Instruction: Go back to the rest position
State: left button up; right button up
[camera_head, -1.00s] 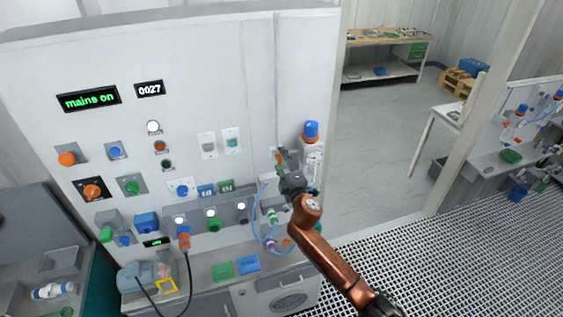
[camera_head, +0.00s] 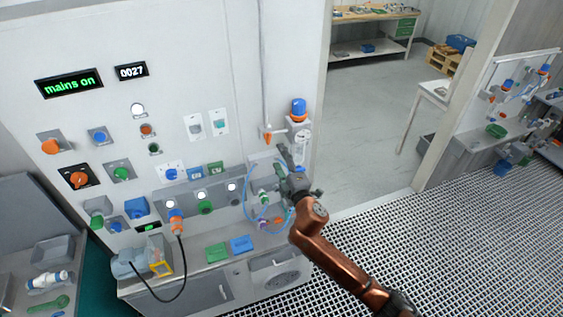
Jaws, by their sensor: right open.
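My right gripper (camera_head: 286,162) is at the right end of the white control panel (camera_head: 190,60), at the end of my copper-coloured arm. Its fingers are dark and small in the view, and I see nothing held between them. My left gripper is not in view.
The panel carries knobs, lamps and a "mains on" display (camera_head: 69,83). A green tray (camera_head: 216,253) and a blue tray (camera_head: 241,245) lie on the ledge below. An orange plug (camera_head: 177,222) has a hanging black cable. Grating floor (camera_head: 440,240) lies open to the right.

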jog(key=shift+s+d, duration=0.2)
jog(key=shift+s, duration=0.45)
